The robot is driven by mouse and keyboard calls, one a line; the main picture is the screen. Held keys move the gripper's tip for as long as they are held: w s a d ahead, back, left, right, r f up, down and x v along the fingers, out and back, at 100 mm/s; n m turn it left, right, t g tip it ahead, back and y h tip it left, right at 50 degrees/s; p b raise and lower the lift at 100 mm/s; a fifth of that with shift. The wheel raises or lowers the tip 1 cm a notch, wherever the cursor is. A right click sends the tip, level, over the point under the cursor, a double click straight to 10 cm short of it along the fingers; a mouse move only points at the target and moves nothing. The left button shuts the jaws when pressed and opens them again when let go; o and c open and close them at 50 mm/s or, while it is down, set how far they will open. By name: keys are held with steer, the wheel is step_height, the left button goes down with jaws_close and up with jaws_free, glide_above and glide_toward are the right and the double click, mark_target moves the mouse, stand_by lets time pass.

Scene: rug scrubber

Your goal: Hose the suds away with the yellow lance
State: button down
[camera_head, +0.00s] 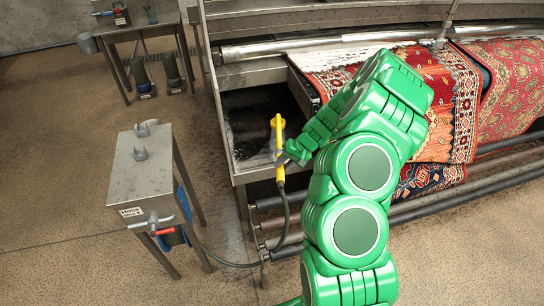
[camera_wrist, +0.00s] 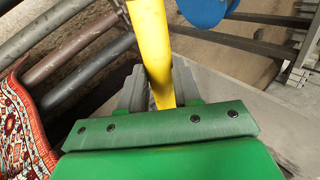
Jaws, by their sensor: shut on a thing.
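The yellow lance (camera_head: 279,150) stands roughly upright in the head view, with a dark hose running down from its lower end. My gripper (camera_head: 286,158) is shut on it, over the dark tray at the machine's left end. In the wrist view the lance (camera_wrist: 152,45) passes between the grey jaws of my gripper (camera_wrist: 160,90). A red patterned rug (camera_head: 440,90) lies over the machine's rollers, and its edge shows in the wrist view (camera_wrist: 25,125). A pale strip (camera_head: 345,55) lies along the rug's upper left edge; I cannot tell whether it is suds or fringe.
A small metal stand (camera_head: 140,175) with two hooks and a red-handled valve (camera_head: 152,223) stands left of the machine. The hose (camera_head: 235,264) runs along the floor between them. A side table (camera_head: 135,25) with tools is at the upper left.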

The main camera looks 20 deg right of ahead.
mark_target(280, 149)
steer(key=s+d, duration=0.2)
steer(key=s, duration=0.4)
steer(key=shift+s+d+r, duration=0.15)
steer(key=shift+d+r, duration=0.1)
steer(key=shift+d, duration=0.05)
steer(key=shift+w, duration=0.3)
steer(key=w, duration=0.6)
steer(key=shift+w, duration=0.2)
stand_by(0.9)
steer(key=shift+w, duration=0.35)
steer(key=w, duration=0.6)
steer(key=shift+w, duration=0.4)
stand_by(1.1)
steer(key=shift+w, duration=0.2)
stand_by(0.9)
